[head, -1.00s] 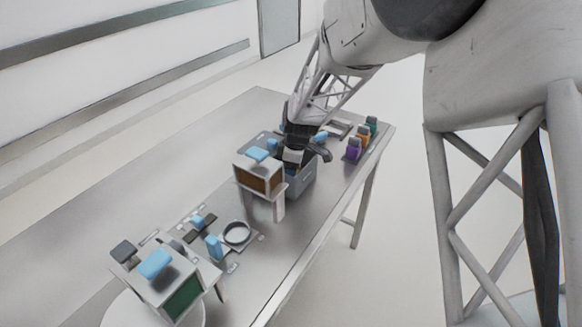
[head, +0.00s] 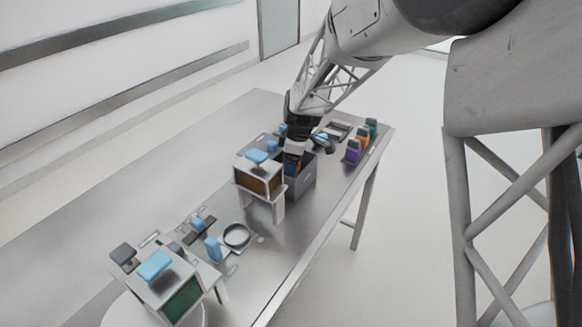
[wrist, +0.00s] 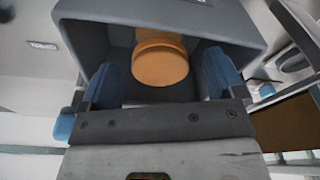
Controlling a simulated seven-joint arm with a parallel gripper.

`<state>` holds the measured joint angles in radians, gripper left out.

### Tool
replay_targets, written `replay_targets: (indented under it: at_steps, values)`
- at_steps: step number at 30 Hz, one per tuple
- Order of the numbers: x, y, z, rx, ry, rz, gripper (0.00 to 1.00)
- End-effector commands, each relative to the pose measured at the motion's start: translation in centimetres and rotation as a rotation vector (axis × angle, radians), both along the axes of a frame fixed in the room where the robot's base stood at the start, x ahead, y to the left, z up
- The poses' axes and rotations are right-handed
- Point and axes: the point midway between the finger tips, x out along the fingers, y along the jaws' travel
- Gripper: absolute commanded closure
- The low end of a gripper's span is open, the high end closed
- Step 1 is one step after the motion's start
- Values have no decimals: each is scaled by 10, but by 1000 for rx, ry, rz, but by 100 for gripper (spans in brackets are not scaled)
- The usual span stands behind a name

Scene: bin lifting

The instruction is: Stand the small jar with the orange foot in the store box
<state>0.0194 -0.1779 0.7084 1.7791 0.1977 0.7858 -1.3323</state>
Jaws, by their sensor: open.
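The store box appears to be the grey open box (head: 301,186) near the middle of the table. In the wrist view its wide grey rim (wrist: 160,22) frames a dark inside. An orange round piece (wrist: 160,62), apparently part of the jar, shows within the box mouth. I cannot tell whether it stands upright or touches the floor. My gripper (head: 303,150) is over the box in the head view. In the wrist view its blue-padded fingers (wrist: 160,84) are spread apart, with the orange piece seen between and beyond them. The rest of the jar is hidden.
A raised white stand with a brown front (head: 258,182) is close beside the box. Purple (head: 352,152), orange (head: 363,140) and green (head: 371,128) containers line the right edge. A round dish (head: 236,235) lies nearer. The table's left side is mostly clear.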

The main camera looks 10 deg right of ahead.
Motion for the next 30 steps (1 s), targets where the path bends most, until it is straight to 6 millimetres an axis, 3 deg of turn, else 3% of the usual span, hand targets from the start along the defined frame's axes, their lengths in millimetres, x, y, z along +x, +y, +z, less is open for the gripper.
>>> replay_targets:
  at_steps: [9, 15, 30]
  values:
    - [-3, -8, 52, -1, -2, -1, 12]
    - [-4, -11, 74, 0, 0, -1, 12]
    - [-5, -12, 84, 0, 1, -1, 12]
